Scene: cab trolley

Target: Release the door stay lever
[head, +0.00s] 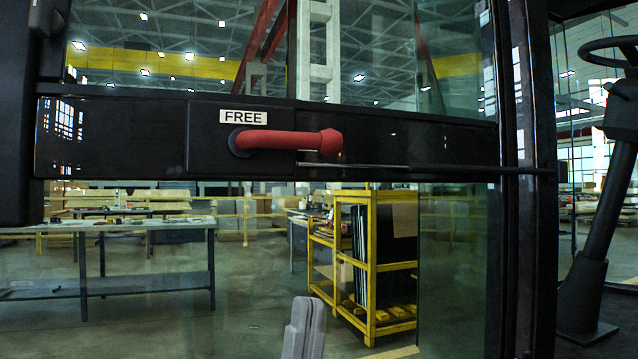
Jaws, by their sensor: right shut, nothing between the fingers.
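The red door stay lever (290,141) is mounted on the black door bar (440,143). It lies roughly horizontal, from its pivot at the left to its rounded end at the right. A white label (243,117) reading "FREE" sits just above the pivot end. My right gripper (307,303) shows at the bottom edge, well below the lever and apart from it. Its grey fingers are together and hold nothing. My left gripper is out of view.
Glass door panes lie above and below the bar. A thin rod (353,165) runs along the bar under the lever. A black door post (527,200) stands at right, with a steering wheel (610,48) beyond. A yellow rack (372,255) and workbench (105,226) show through the glass.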

